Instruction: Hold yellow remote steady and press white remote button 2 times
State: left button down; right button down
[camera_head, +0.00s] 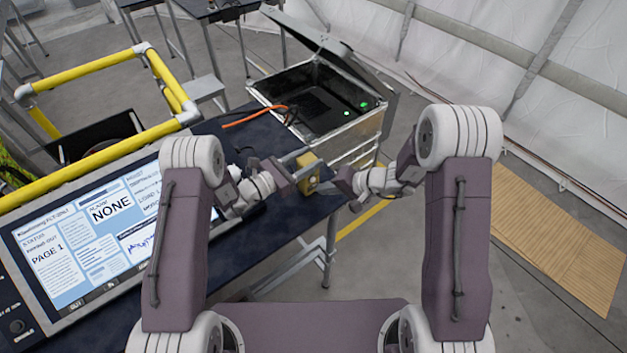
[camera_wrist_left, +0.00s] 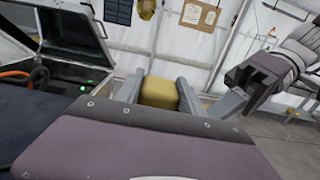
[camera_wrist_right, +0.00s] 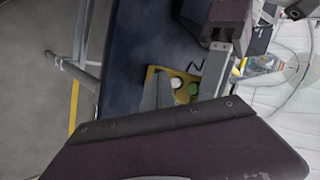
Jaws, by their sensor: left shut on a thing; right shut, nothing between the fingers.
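The yellow remote (camera_head: 310,163) is a small box held just past the table's right edge in the head view. My left gripper (camera_head: 299,171) is shut on it; the left wrist view shows the yellow remote (camera_wrist_left: 158,93) between the two fingers. The right wrist view shows the yellow remote's face (camera_wrist_right: 154,73) with a white button (camera_wrist_right: 176,82) and a green button (camera_wrist_right: 193,88). My right gripper (camera_head: 343,181) is shut and empty, close to the right of the remote and pointing at it. Its fingers partly cover the face, and I cannot tell whether they touch the white button.
A dark table (camera_head: 265,235) lies below the left arm, with a large screen (camera_head: 85,250) on its left. An open metal case (camera_head: 340,130) with green lights and an orange cable (camera_head: 253,117) stand behind. Yellow rails (camera_head: 85,70) are at back left.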

jog(key=shift+s+d, duration=0.65)
jog(key=shift+s, duration=0.3)
jog(key=shift+s+d, duration=0.65)
jog(key=shift+s, duration=0.25)
dwell(1.1)
jog(key=s+d, duration=0.2)
jog(key=s, duration=0.1)
jog(key=shift+d, duration=0.15)
jog(key=shift+w+a, duration=0.9)
jog(key=shift+w, duration=0.3)
jog(key=shift+w+a, duration=0.85)
jog(key=shift+w, duration=0.3)
jog(key=shift+w+a, duration=0.9)
jog(key=shift+w, duration=0.3)
jog(key=shift+w, duration=0.1)
jog(key=shift+w+a, duration=0.2)
jog(key=shift+w, duration=0.05)
